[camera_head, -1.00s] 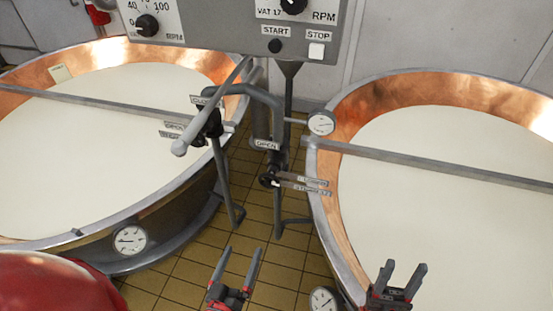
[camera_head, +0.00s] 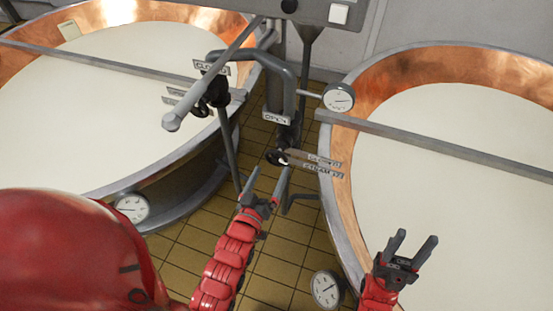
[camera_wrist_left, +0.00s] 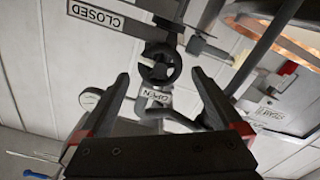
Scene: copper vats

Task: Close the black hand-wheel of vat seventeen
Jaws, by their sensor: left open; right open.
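A small black hand-wheel (camera_head: 278,157) is on the post between the two vats, beside "CLOSED" and "STEAM" plates (camera_head: 322,165). A second dark valve part (camera_head: 213,92) is further left, at the left vat's rim. My left gripper (camera_head: 270,174) is open and empty just below the small wheel. In the left wrist view a black ring-shaped wheel (camera_wrist_left: 159,65) appears beyond the open fingers (camera_wrist_left: 159,78), near an "OPEN" plate (camera_wrist_left: 155,96). I see no contact. My right gripper (camera_head: 418,240) is open and empty before the right vat.
Copper vats of white liquid stand left (camera_head: 140,195) and right (camera_head: 345,215), with tiled floor (camera_head: 285,245) between them. A grey bent pipe (camera_head: 285,75) and a bar with a rounded end (camera_head: 205,85) rise near the wheel. Dial gauges (camera_head: 338,97) project nearby.

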